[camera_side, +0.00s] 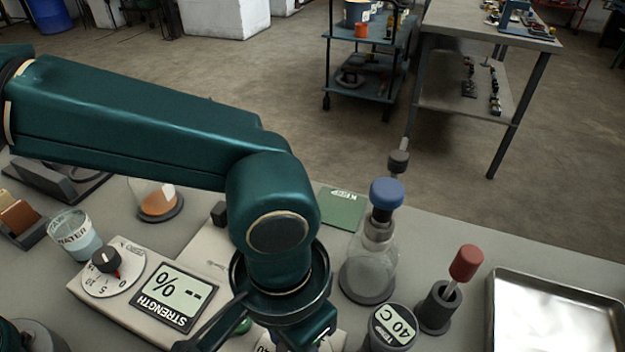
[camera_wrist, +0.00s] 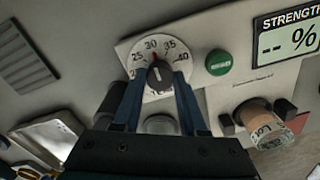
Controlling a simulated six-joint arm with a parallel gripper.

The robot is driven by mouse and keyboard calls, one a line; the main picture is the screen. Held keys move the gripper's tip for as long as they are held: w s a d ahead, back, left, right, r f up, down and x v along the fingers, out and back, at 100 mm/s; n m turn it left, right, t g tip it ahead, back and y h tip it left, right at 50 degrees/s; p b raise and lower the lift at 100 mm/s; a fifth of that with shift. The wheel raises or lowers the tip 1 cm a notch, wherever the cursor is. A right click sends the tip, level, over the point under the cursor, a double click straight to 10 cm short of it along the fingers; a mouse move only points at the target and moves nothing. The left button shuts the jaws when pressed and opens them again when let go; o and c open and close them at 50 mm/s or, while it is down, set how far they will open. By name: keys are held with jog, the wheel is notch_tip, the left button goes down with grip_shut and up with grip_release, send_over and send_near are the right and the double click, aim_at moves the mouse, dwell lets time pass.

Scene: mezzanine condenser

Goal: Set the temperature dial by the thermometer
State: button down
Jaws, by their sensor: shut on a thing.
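The temperature dial (camera_wrist: 149,86) is a white disc with a dark knob (camera_wrist: 159,76), seen in the wrist view. Its visible numbers include 25, 30, 35 and 40, and the knob's red mark points close to 30. My gripper (camera_wrist: 160,80) is shut on the knob, one finger on each side. In the side view my wrist hides most of the dial. The thermometer (camera_side: 393,327) is a dark round unit at the lower right of the side view, its screen reading 40 C.
A flask with a blue stopper (camera_side: 386,193) and a red-handled tool in a holder (camera_side: 437,308) stand right of my wrist. A metal tray (camera_side: 553,318) lies farther right. The strength display (camera_side: 172,297) and its dial (camera_side: 112,281) are at left. A green button (camera_wrist: 219,62) sits beside the temperature dial.

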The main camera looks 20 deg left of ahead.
jog(key=m, duration=0.4)
jog(key=shift+r+m, duration=0.1)
jog(key=shift+m, duration=0.2)
jog(key=m, duration=0.3)
jog(key=shift+m, duration=0.4)
jog(key=m, duration=0.3)
jog(key=shift+m, duration=2.1)
jog(key=shift+c, duration=2.2)
grip_release()
